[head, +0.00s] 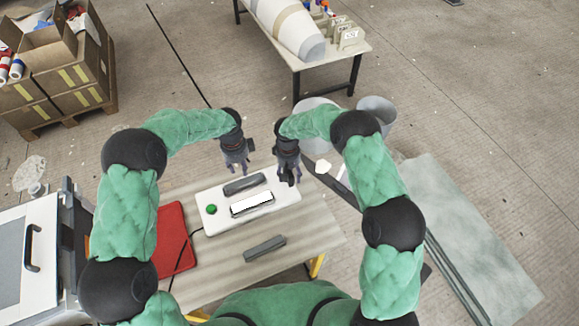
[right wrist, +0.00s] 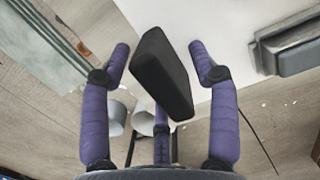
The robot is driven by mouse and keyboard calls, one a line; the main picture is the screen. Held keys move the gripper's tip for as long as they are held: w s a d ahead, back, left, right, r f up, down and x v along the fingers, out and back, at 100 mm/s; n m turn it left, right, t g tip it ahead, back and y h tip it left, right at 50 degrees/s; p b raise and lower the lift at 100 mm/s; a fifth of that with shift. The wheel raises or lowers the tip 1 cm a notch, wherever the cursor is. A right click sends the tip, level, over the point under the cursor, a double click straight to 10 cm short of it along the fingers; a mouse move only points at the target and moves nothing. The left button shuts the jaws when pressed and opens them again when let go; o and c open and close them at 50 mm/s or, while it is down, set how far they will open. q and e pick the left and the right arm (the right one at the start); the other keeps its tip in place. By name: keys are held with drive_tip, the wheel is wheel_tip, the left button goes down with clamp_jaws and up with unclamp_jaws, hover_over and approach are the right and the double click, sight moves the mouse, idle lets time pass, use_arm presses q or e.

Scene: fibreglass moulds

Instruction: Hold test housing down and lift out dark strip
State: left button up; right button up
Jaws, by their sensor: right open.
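The white test housing (head: 225,222) lies on the table, with a green button (head: 211,209) and a bright, dark-framed window (head: 252,204). A dark grey strip (head: 245,184) sits at its far side; a grey bar in the right wrist view (right wrist: 298,47) looks like part of this area. My left gripper (head: 236,164) is above the housing's far edge; its fingers are too small to judge. My right gripper (head: 288,172) is at the housing's right end, its purple fingers (right wrist: 160,65) apart. A black block (right wrist: 162,75) shows between them; I cannot tell whether it is gripper part or object.
Another grey bar (head: 265,248) lies on the wooden table (head: 310,235) in front of the housing. A red folder-like item (head: 172,240) and a cable are to the left. Pale round containers (head: 376,108) stand beyond the right arm. Cardboard boxes (head: 60,70) are far left.

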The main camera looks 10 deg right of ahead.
drive_tip(key=shift+s+f, duration=0.1)
drive_tip(key=shift+f, duration=0.65)
clamp_jaws()
use_arm(q)
drive_tip(key=o, duration=0.6)
use_arm(e)
drive_tip(key=shift+s+f, duration=0.1)
use_arm(q)
drive_tip(key=shift+o, duration=0.2)
drive_tip(key=n, duration=0.7)
hover_over(245, 183)
drive_tip(key=f, duration=0.4)
drive_tip(key=shift+w+a+f, duration=0.2)
drive_tip(key=shift+w+a, duration=0.1)
drive_tip(key=shift+w, duration=0.05)
drive_tip(key=shift+s+d+f, duration=0.15)
drive_tip(key=shift+f, duration=1.15)
drive_tip(key=shift+s+d+f, duration=0.1)
drive_tip(key=shift+s+f, duration=0.05)
drive_tip(key=shift+f, duration=1.1)
